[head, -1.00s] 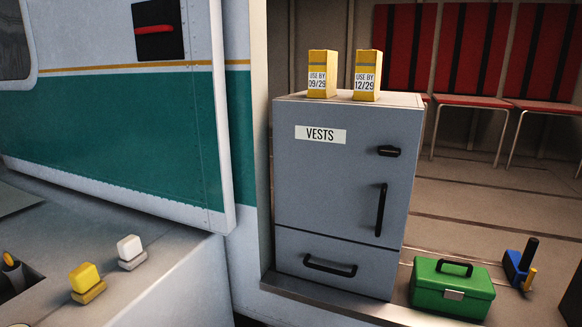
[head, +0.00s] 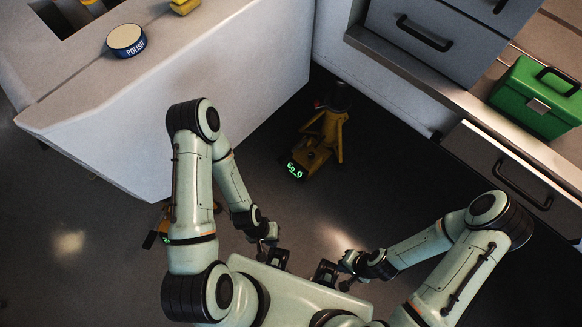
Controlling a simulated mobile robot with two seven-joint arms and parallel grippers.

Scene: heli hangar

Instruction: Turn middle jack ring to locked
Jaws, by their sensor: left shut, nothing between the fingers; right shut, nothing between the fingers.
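A yellow jack (head: 322,138) with a dark top and a green lit display stands on the dark floor in the corner between the white counter and the hull. My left gripper (head: 275,258) and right gripper (head: 325,273) are shut and empty, close together above my base, well apart from both jacks.
The white counter (head: 120,135) with a round polish tin (head: 126,40) fills the upper left. A grey cabinet (head: 390,40) and a green case (head: 540,97) sit on the raised deck at right. A drawer (head: 500,175) is below. Dark floor is open between.

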